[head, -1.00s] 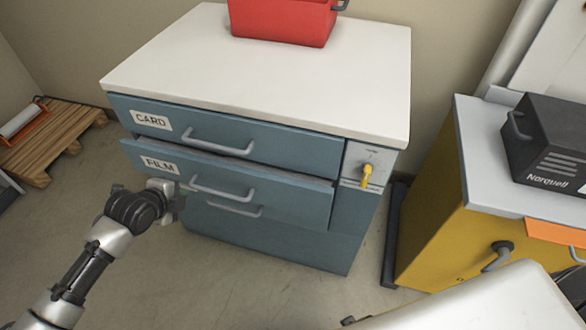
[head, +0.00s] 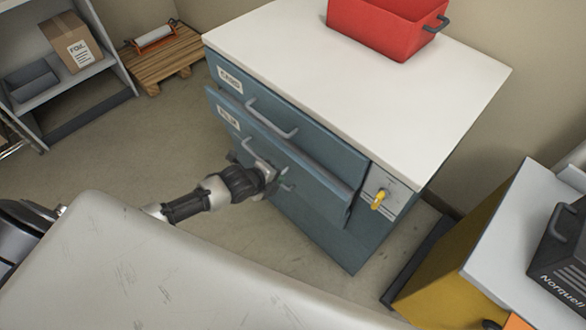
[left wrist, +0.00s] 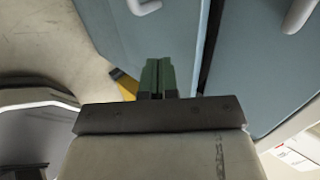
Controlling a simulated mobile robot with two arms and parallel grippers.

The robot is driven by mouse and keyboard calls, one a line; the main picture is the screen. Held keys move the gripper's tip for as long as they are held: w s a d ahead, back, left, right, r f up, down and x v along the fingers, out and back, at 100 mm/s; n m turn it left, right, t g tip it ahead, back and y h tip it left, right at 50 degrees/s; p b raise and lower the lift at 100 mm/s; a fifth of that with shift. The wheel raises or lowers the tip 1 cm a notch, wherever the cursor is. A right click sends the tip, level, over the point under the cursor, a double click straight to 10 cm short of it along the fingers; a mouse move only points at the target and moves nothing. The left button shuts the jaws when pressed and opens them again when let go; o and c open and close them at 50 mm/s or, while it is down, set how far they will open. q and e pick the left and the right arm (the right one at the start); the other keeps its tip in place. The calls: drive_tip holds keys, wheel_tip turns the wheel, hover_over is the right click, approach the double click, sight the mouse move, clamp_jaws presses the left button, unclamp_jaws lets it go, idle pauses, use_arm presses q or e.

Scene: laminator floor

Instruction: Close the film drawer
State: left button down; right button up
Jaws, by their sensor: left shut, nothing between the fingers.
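The film drawer (head: 300,172) is the second drawer of the blue cabinet, below the card drawer (head: 300,130). Its front stands out a little from the cabinet body, so it is partly open. My left gripper (head: 282,178) is at the lower middle of this drawer's front, near its handle, which it partly hides. In the left wrist view its green fingers (left wrist: 158,76) are shut and empty before a blue panel (left wrist: 160,30). I cannot tell whether they touch it. My right gripper is out of view.
A red bin (head: 385,30) sits on the white cabinet top (head: 350,85). A yellow key or knob (head: 378,200) is on the cabinet's right side. A yellow-sided unit (head: 450,265) stands right. Floor at left is clear before a pallet (head: 160,65) and shelf (head: 75,80).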

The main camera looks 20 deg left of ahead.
sight(301, 159)
use_arm(q)
drive_tip(key=w, duration=0.1)
drive_tip(key=w+d+f, duration=0.1)
drive_tip(key=w, duration=0.1)
drive_tip(key=w+d, duration=0.1)
drive_tip(key=shift+w+f, duration=0.35)
drive_tip(key=shift+f, duration=0.05)
drive_tip(key=shift+w+d, duration=0.15)
drive_tip(key=shift+w, duration=0.3)
drive_tip(key=shift+w+d+f+b, duration=0.15)
drive_tip(key=shift+w+b, duration=0.15)
drive_tip(key=shift+b, duration=0.15)
drive_tip(key=w+b, duration=0.1)
drive_tip(key=w+d+b, duration=0.1)
drive_tip(key=w, duration=0.1)
drive_tip(key=shift+w+d, duration=0.2)
drive_tip(key=shift+w, duration=0.05)
drive_tip(key=shift+r+b, duration=0.2)
drive_tip(key=shift+b, duration=0.1)
drive_tip(key=shift+r, duration=0.15)
drive_tip(key=shift+w, duration=0.1)
